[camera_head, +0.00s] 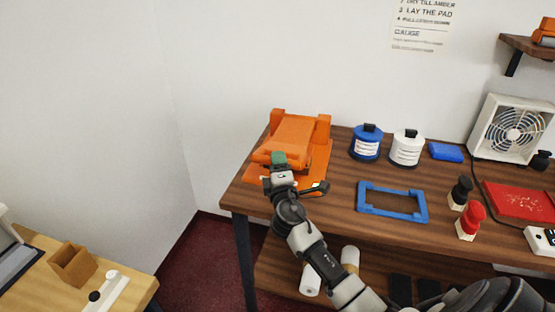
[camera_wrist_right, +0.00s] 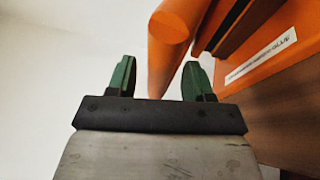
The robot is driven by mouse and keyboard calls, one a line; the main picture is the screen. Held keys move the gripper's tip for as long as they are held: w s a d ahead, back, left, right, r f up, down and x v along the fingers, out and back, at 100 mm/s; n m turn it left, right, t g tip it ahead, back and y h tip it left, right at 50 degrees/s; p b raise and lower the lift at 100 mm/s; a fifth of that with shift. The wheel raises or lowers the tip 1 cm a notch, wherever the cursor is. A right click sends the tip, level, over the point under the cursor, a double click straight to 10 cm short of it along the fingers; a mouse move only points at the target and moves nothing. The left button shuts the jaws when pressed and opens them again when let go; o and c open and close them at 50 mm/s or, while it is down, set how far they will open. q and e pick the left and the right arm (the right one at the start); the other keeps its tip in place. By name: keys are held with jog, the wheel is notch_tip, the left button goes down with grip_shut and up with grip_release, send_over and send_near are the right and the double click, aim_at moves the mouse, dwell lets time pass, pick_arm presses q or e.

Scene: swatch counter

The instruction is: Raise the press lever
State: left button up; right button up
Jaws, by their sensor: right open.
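The orange press (camera_head: 297,130) stands at the left end of the wooden counter. My right gripper (camera_head: 279,158) is at its front edge, with green fingertips. In the right wrist view my right gripper (camera_wrist_right: 160,76) is open. A rounded orange bar (camera_wrist_right: 172,30), which looks like the press lever, appears in line with the gap between the fingers. I cannot tell how deep it sits in the gap, and no grip on it shows. The orange press body (camera_wrist_right: 285,75) with a white label fills the right of that view. My left gripper is not in view.
On the counter (camera_head: 340,190) are a blue jar (camera_head: 367,143), a white jar (camera_head: 406,148), a blue frame (camera_head: 393,201), a black-knobbed stamp (camera_head: 461,192), a red-knobbed one (camera_head: 470,220) and a fan (camera_head: 510,130). A lower shelf lies beneath. A separate table (camera_head: 130,292) stands at left.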

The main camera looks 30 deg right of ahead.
jog(key=shift+x, duration=0.8)
grip_shut()
